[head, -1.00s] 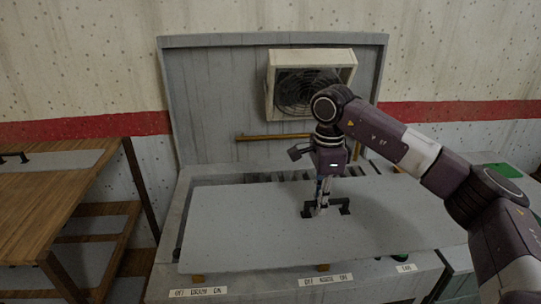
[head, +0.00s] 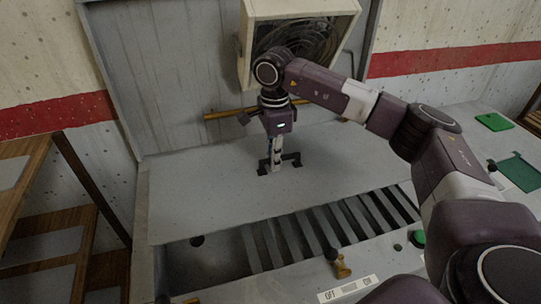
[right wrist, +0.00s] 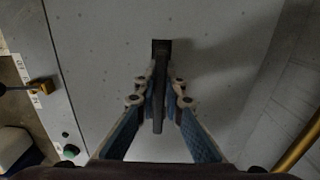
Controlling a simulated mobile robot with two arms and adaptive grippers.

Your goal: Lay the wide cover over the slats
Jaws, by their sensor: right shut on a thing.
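The wide cover (head: 195,190) is a flat pale grey plate with a black bar handle (head: 291,160). It spans the rear part of the grey cabinet; I cannot tell whether it rests or hangs slightly above. The dark-gapped slats (head: 315,235) show in front of its front edge; the part under the cover is hidden. My right gripper (head: 275,168) is shut on the handle from above. In the right wrist view the handle (right wrist: 159,95) lies between the fingers, with the cover (right wrist: 105,50) beneath. My left gripper is not in view.
A fan box (head: 292,40) and a brass rail (head: 222,115) sit on the upright back panel (head: 150,80), close behind my right gripper. A brass knob (head: 341,266) and a green button (head: 418,238) are on the front. A wooden table (head: 25,165) stands left.

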